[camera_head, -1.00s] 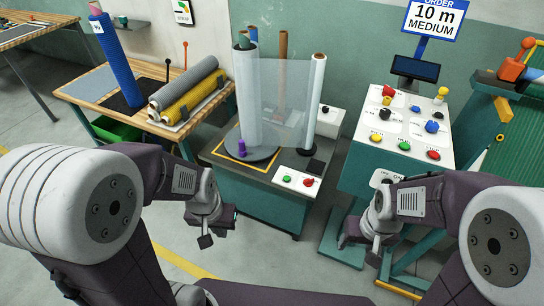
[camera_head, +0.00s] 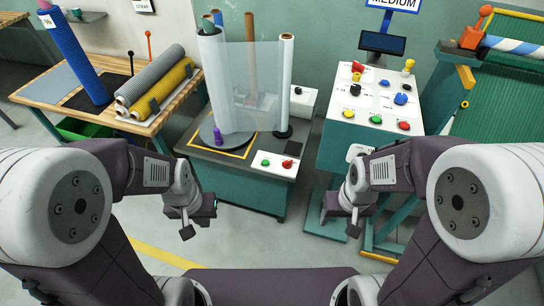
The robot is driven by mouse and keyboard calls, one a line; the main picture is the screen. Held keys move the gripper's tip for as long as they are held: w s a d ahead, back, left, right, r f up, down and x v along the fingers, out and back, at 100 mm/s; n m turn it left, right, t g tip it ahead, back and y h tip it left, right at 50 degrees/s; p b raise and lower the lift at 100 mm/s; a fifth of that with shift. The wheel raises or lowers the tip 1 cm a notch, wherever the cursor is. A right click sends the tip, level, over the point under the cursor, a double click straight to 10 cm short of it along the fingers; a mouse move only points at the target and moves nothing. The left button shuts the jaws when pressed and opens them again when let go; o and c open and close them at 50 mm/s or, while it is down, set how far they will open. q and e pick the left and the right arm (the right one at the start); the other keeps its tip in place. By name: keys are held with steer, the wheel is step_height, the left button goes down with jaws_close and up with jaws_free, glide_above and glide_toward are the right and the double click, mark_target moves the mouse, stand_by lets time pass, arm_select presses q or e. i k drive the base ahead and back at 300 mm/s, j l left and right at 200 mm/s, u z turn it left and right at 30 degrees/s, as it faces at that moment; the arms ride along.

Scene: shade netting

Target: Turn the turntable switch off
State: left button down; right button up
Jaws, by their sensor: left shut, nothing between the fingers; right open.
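The turntable (camera_head: 203,137) is a dark disc on the wrapping station in the middle, with a roll wrapped in pale film (camera_head: 214,85) upright on it. A small white switch box (camera_head: 270,172) at the station's front right corner carries a green button (camera_head: 265,162) and a red switch (camera_head: 287,164). Its exact setting is too small to tell. My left gripper (camera_head: 188,231) is shut and empty, in front of the station and below the switch box. My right gripper (camera_head: 354,229) is open and empty, in front of the control console; its fingers are small in view.
The control console (camera_head: 340,140) with several coloured buttons stands right of the station. A wooden table (camera_head: 192,88) with grey and yellow rolls is at the left. A teal frame with an orange handle (camera_head: 478,35) stands far right. Open floor lies between my arms.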

mark_target(287, 164)
steer(key=i+l+z, duration=0.1)
steer(key=l+z, duration=0.25)
steer(key=l, duration=0.15)
steer(key=i+z, duration=0.25)
steer(key=z, duration=0.25)
steer(key=j+z, duration=0.2)
steer(key=i+j, duration=0.05)
steer(key=j, duration=0.05)
